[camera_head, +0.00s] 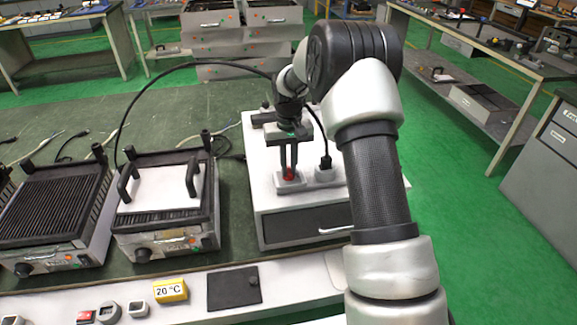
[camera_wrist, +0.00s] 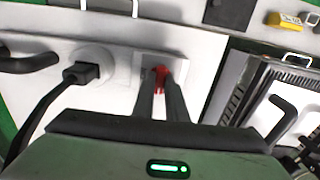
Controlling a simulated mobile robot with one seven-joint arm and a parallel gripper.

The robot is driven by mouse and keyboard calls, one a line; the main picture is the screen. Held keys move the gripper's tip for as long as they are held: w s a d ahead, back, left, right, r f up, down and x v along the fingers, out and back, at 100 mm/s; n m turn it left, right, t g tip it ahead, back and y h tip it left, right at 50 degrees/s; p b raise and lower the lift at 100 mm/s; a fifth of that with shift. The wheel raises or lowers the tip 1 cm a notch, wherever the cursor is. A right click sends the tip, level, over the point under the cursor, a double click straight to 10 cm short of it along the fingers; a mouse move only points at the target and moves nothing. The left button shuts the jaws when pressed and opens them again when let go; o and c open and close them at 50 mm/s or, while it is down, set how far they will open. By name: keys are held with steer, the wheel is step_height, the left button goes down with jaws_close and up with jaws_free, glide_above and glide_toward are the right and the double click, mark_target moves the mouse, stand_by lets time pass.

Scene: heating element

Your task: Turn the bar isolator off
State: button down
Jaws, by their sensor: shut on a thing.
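The bar isolator is a red switch (camera_head: 289,174) on a pale square plate (camera_head: 283,186) on top of a white box. In the wrist view the red switch (camera_wrist: 160,75) sits between my fingertips, and its white plate (camera_wrist: 183,69) shows around them. My gripper (camera_head: 289,172) points down at the plate and is shut on the red switch. In the wrist view my gripper (camera_wrist: 160,84) covers part of the switch, so its exact position is hard to tell.
A socket with a black plug (camera_head: 325,164) stands just right of the switch. The white box (camera_head: 275,214) has a drawer with a handle (camera_head: 337,230). A contact grill (camera_head: 165,212) stands to the left. A yellow 20 °C display (camera_head: 170,291) and a dark pad (camera_head: 234,288) lie in front.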

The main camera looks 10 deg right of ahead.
mark_target(288, 169)
steer(key=c, duration=1.8)
jaws_free()
steer(key=shift+o, duration=0.2)
step_height(288, 169, up, 18)
steer(key=p, duration=0.1)
steer(key=shift+f, duration=0.25)
